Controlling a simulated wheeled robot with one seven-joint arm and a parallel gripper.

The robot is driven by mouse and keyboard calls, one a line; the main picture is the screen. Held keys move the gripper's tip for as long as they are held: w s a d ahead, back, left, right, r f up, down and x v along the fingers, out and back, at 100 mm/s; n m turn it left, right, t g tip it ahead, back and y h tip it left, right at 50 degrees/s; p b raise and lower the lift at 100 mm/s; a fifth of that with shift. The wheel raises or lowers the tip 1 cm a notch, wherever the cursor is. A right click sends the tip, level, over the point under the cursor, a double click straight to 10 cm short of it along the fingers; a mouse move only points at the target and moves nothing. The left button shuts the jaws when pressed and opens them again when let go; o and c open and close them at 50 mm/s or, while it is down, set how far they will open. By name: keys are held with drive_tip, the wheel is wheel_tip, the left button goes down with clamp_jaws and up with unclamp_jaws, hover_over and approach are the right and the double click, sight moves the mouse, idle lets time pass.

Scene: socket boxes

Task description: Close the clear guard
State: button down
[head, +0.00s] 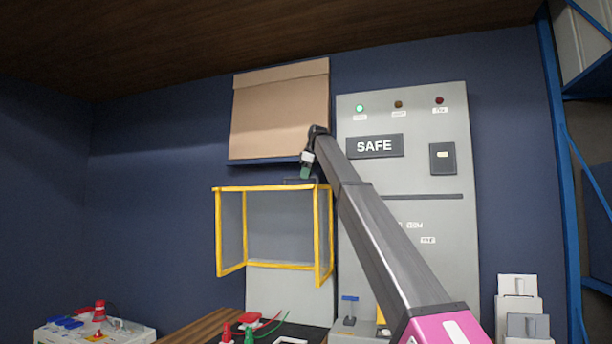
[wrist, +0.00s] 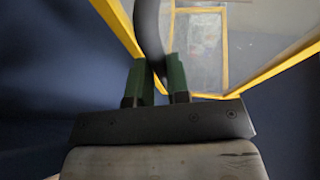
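The clear guard (head: 274,188) is a yellow-framed box with see-through panes, standing out from a grey panel in the middle of the head view. Its yellow frame and panes also fill the upper part of the wrist view (wrist: 232,93). A dark handle bar (head: 293,181) shows at the guard's top edge; in the wrist view the dark curved bar (wrist: 149,30) runs down between my fingers. My gripper (head: 305,172) is at that top edge. Its green fingers (wrist: 161,80) are close on both sides of the bar, with little gap visible.
A grey cabinet (head: 405,200) with a lit green lamp and a SAFE sign (head: 375,146) stands right of the guard, behind my arm. A tan board (head: 278,112) is above the guard. Blue shelving (head: 562,150) is at the right. A white box (head: 95,332) with small items is lower left.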

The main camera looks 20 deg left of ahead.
drive_tip(key=s+f+t, duration=0.1)
drive_tip(key=s, duration=0.3)
drive_tip(key=s+f+t, duration=0.1)
drive_tip(key=s+f, duration=0.1)
drive_tip(key=s, duration=0.3)
drive_tip(key=s+f+t, duration=0.1)
drive_tip(key=s+f, duration=0.1)
drive_tip(key=s, duration=0.2)
drive_tip(key=shift+s+a+f+n, duration=0.2)
drive_tip(key=shift+s+a+n, duration=0.1)
drive_tip(key=shift+n, duration=0.1)
drive_tip(key=s+a+f+n+t, duration=0.1)
drive_tip(key=s+f+t, duration=0.3)
drive_tip(key=s+f, duration=0.75)
drive_tip(key=s+a+f+n+t, duration=0.1)
drive_tip(key=s+f+t, duration=0.55)
drive_tip(key=f, duration=0.75)
wheel_tip(320, 180, down, 17)
drive_tip(key=s+g, duration=0.2)
drive_tip(key=shift+s, duration=0.15)
drive_tip(key=shift+d, duration=0.1)
drive_tip(key=c, duration=1.2)
unclamp_jaws()
drive_tip(key=shift+o, duration=0.5)
drive_tip(key=shift+f, duration=0.15)
